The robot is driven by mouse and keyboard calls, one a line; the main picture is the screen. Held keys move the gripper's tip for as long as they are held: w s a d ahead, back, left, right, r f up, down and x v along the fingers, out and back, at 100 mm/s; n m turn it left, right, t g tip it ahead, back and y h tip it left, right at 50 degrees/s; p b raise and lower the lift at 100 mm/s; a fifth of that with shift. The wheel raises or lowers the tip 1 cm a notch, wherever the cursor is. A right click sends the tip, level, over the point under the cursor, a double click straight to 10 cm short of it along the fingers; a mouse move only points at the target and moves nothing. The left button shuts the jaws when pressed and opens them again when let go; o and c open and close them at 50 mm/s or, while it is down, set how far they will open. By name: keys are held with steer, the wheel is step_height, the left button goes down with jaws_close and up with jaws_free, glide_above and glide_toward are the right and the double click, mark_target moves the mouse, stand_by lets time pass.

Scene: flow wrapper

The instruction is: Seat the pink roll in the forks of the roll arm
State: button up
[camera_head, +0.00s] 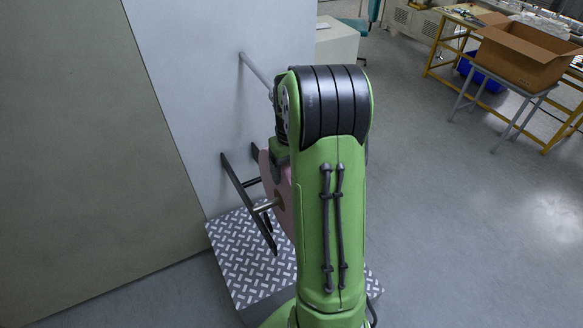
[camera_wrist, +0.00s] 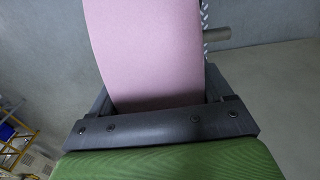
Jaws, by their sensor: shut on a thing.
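The pink roll (camera_head: 284,214) is partly hidden behind my green arm in the head view. In the wrist view the pink roll (camera_wrist: 148,45) fills the space between the jaws of my gripper (camera_wrist: 158,88), which is shut on it. A grey core end (camera_wrist: 217,35) sticks out to its right there. In the head view my gripper (camera_head: 279,158) is mostly hidden by my arm. The roll arm (camera_head: 240,190) shows as dark slanted bars close to the left of the roll. The core end (camera_head: 267,207) reaches toward these bars; whether it sits in a fork I cannot tell.
A pale machine wall (camera_head: 190,90) stands behind the roll arm, with a grey rod (camera_head: 256,72) jutting from it. A chequered step (camera_head: 235,260) lies below. Open floor (camera_head: 460,230) is to the right. A cardboard box (camera_head: 525,52) stands on a table farther off.

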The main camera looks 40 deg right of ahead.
steer(key=shift+f, duration=0.3)
steer(key=f, duration=0.3)
steer(key=shift+w+a+f, duration=0.15)
steer(key=shift+a+f, duration=0.05)
steer(key=shift+d+f+b, duration=0.1)
steer(key=shift+f+b, duration=0.2)
steer(key=shift+f, duration=0.05)
step_height(320, 180, down, 3)
steer(key=shift+r+b, duration=0.1)
steer(key=shift+b, duration=0.9)
steer(key=shift+f+b, duration=1.5)
steer(key=shift+f, duration=0.4)
steer(key=o, duration=1.1)
steer(key=shift+o, duration=1.1)
